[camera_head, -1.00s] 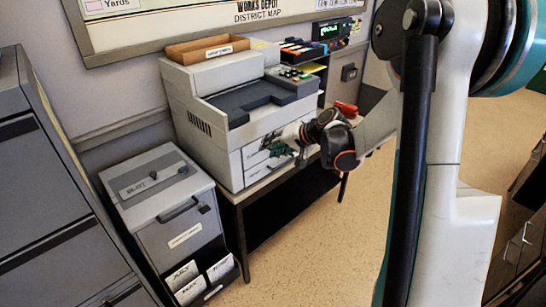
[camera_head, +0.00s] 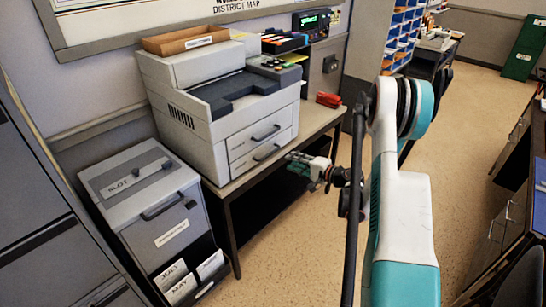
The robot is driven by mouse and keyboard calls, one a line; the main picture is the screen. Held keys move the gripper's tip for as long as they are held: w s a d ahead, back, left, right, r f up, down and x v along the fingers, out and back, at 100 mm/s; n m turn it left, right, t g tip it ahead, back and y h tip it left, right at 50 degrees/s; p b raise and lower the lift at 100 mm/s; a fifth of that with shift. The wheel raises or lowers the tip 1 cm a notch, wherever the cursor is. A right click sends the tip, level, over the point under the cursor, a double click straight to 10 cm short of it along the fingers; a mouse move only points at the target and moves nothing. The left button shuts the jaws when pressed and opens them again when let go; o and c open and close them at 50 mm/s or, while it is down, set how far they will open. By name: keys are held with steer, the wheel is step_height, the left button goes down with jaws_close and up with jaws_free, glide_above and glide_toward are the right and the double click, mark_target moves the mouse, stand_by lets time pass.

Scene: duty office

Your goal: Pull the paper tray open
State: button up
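The grey copier (camera_head: 190,125) stands on a table with two drawer fronts on its lower face. The upper drawer (camera_head: 240,141) and the lower drawer (camera_head: 245,160) each have a dark bar handle, and both look closed. Which one is the paper tray I cannot tell. My gripper (camera_head: 292,164) is in front and to the right of the drawers, apart from the handles, pointing left toward them. Its fingers are small here and I cannot tell if they are open; nothing shows held in them.
A grey cabinet with a slotted lid (camera_head: 135,180) stands left of the table (camera_head: 225,190). A red stapler (camera_head: 328,99) lies on the table right of the copier. A cardboard box (camera_head: 185,40) sits on top. Open floor lies in front; wooden drawers are at right.

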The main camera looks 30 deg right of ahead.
steer(key=b+x, duration=0.3)
steer(key=x, duration=0.8)
steer(key=shift+w, duration=0.35)
steer(key=shift+a, duration=0.1)
jaws_close()
